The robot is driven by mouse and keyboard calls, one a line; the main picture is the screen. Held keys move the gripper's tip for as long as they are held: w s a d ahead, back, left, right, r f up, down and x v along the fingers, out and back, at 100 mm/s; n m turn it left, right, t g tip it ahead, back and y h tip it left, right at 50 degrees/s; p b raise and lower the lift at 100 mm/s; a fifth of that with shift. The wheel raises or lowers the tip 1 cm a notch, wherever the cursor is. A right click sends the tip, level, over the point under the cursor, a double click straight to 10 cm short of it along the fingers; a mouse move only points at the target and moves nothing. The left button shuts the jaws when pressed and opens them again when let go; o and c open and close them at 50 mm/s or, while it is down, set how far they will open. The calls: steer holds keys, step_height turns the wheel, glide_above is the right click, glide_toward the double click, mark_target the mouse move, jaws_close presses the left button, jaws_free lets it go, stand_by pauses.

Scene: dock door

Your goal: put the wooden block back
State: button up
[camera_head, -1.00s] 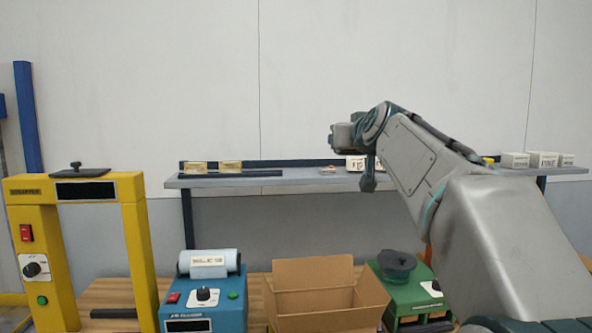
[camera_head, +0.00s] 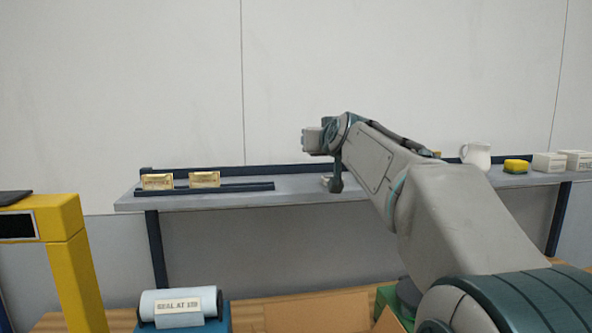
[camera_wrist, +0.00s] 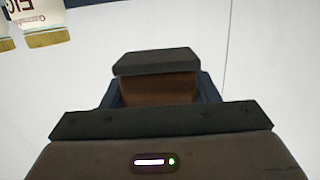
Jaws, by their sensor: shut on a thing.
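My gripper (camera_head: 336,184) hangs over the long grey shelf (camera_head: 300,189) in the head view, pointing down, its dark finger near the shelf top. In the wrist view a brown, wood-coloured block (camera_wrist: 160,88) sits between the dark parts of my gripper, which is shut on it. The arm hides the block in the head view. Two light wooden blocks with dark lettering, a left one (camera_head: 157,182) and a right one (camera_head: 205,179), stand by a dark rail (camera_head: 230,187) at the shelf's left end. A small pale thing (camera_head: 325,181) shows beside my gripper; I cannot tell what it is.
A white jug (camera_head: 476,155), a yellow sponge-like thing (camera_head: 516,166) and white boxes (camera_head: 549,162) stand on the shelf's right. Below are a yellow machine (camera_head: 75,270), a blue machine with a roll (camera_head: 180,303) and an open cardboard box (camera_head: 318,312). The shelf between rail and gripper looks clear.

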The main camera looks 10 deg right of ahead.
steer(key=p, duration=0.5)
glide_above(297, 184)
steer(key=s, duration=0.2)
steer(key=f, duration=0.3)
steer(key=shift+w+d+f, duration=0.2)
steer(key=shift+f, duration=0.15)
steer(key=shift+w+a+f+p, duration=0.3)
steer(key=shift+w+f+p, duration=0.25)
steer(key=shift+w, duration=0.05)
step_height(297, 184, down, 4)
steer(key=shift+d+r+p, duration=0.1)
steer(key=shift+r+p, duration=0.05)
steer(key=shift+p, duration=0.3)
steer(key=shift+f, duration=0.2)
steer(key=shift+f+b, duration=0.15)
steer(key=shift+b, duration=0.15)
steer(key=o, duration=1)
